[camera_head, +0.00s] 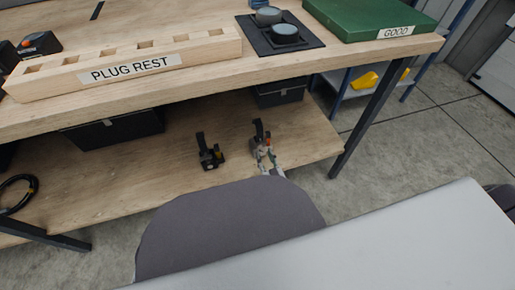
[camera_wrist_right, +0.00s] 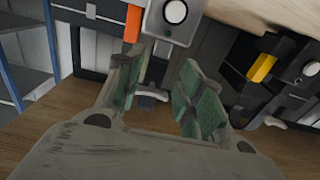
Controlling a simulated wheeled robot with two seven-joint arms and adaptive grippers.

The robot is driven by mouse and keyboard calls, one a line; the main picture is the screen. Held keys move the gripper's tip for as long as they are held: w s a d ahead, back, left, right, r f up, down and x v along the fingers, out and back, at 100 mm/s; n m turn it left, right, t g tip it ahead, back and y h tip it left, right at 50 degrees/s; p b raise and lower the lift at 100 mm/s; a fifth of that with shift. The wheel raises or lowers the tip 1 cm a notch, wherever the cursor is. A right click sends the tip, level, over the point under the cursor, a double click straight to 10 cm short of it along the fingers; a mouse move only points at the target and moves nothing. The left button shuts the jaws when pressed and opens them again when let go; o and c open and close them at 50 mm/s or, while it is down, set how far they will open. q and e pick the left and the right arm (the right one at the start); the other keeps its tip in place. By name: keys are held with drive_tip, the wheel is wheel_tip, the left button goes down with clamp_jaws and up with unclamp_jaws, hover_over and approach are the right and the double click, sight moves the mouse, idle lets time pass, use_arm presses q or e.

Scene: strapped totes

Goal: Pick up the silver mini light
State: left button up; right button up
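The silver mini light appears to be the grey tool with an orange part (camera_wrist_right: 172,22), seen at the top of the right wrist view. In the head view it stands on the lower shelf (camera_head: 262,140), partly covered by my gripper. My right gripper (camera_wrist_right: 160,78) has green-padded fingers spread apart. Its fingertips are close to the grey tool, with a dark part of it showing between them. I cannot tell whether they touch it. In the head view the right gripper (camera_head: 270,160) reaches onto the shelf from the front. My left gripper is out of view.
A similar black tool with a yellow part (camera_head: 210,155) stands just left on the shelf, also in the wrist view (camera_wrist_right: 280,72). Black bins (camera_head: 115,130) sit behind. The tabletop (camera_head: 265,62) overhangs the shelf, and a dark table leg (camera_head: 362,122) stands at right.

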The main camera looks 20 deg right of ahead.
sight(261, 148)
drive_tip(key=w+b, duration=0.1)
drive_tip(key=w, duration=0.2)
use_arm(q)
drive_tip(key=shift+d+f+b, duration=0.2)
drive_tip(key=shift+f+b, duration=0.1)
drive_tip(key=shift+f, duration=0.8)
use_arm(e)
drive_tip(key=shift+w+a, duration=0.1)
drive_tip(key=shift+w, duration=0.85)
drive_tip(key=shift+w, duration=0.15)
drive_tip(key=shift+w+a+b, duration=0.1)
drive_tip(key=shift+w+b, duration=1.05)
drive_tip(key=shift+w, duration=1.45)
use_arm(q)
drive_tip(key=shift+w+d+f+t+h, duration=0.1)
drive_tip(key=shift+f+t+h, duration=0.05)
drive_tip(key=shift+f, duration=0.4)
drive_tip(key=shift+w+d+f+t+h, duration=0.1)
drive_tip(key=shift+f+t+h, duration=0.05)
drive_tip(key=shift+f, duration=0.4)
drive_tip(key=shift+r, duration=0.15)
use_arm(e)
clamp_jaws()
